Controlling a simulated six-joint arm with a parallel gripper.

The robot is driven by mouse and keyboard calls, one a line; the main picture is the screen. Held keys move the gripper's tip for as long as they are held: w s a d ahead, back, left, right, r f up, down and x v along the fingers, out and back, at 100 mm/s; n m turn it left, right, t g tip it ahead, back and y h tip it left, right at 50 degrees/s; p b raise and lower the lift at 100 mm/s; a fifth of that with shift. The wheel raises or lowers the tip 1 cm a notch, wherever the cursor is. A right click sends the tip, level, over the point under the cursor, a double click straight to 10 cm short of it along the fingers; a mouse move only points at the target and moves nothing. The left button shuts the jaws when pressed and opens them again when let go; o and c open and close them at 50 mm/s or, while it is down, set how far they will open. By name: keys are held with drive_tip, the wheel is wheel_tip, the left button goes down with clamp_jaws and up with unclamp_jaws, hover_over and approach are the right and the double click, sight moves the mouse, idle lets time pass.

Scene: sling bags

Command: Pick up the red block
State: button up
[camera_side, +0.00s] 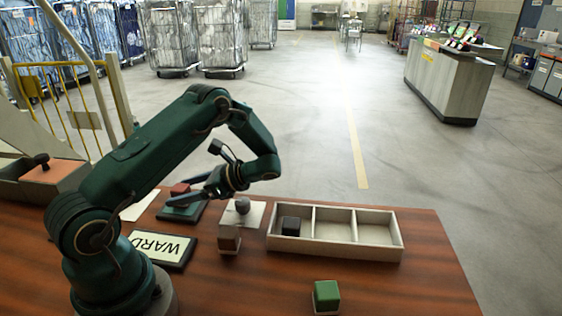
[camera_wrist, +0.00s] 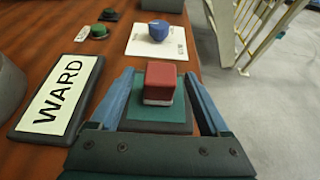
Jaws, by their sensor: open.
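The red block (camera_wrist: 160,80) has a pale lower layer and sits on a dark green pad (camera_wrist: 155,115) in the wrist view. In the side view the red block (camera_side: 180,188) shows only in part behind my gripper (camera_side: 190,199). My gripper (camera_wrist: 159,76) is open, with one blue finger to the left of the block and one to the right. A gap shows between each finger and the block. The fingers do not grip it. In the side view the green pad (camera_side: 183,214) is partly covered by the fingers.
A green block (camera_side: 326,293) lies near the front edge.

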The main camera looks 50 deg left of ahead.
drive_tip(key=shift+x, duration=2.4)
clamp_jaws()
